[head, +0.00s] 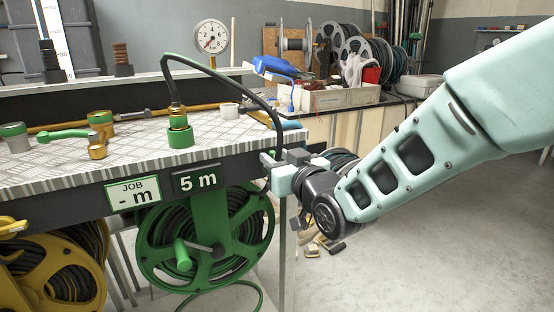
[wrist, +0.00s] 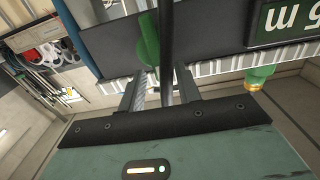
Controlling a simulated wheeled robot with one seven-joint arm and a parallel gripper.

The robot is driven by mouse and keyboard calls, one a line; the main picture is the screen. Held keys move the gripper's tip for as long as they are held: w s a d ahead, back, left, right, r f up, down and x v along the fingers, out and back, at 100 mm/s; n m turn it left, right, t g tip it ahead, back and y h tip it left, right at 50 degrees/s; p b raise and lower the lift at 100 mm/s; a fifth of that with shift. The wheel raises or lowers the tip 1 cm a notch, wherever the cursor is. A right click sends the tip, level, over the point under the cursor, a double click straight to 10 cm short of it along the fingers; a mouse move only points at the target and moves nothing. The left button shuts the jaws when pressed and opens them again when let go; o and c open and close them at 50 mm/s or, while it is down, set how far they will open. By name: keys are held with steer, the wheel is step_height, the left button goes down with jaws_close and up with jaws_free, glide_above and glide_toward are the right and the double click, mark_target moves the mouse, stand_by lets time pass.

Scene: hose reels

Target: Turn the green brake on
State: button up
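The green reel (head: 160,262) hangs under the bench, with a green crank handle and a dark lever on its front. In the wrist view a green paddle-shaped piece (wrist: 148,40) stands against the bench's dark front rail, beside a black hose (wrist: 166,45). It looks like the brake lever, but I cannot be sure; my gripper hides that spot in the head view. My gripper (head: 268,170) is at the bench's right front corner. In the wrist view its fingers (wrist: 158,88) are apart, with the paddle and hose just beyond the gap. I cannot tell whether they touch.
A "5 m" display (head: 197,180) and a "JOB - m" sign (head: 132,192) are on the rail. The black hose arcs from a green-and-brass fitting (head: 180,133) down by my gripper. A yellow reel (head: 60,270) is left. Floor at right is mostly clear.

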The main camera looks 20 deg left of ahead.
steer(key=shift+w+a, duration=0.15)
steer(key=shift+a, duration=0.05)
jaws_close()
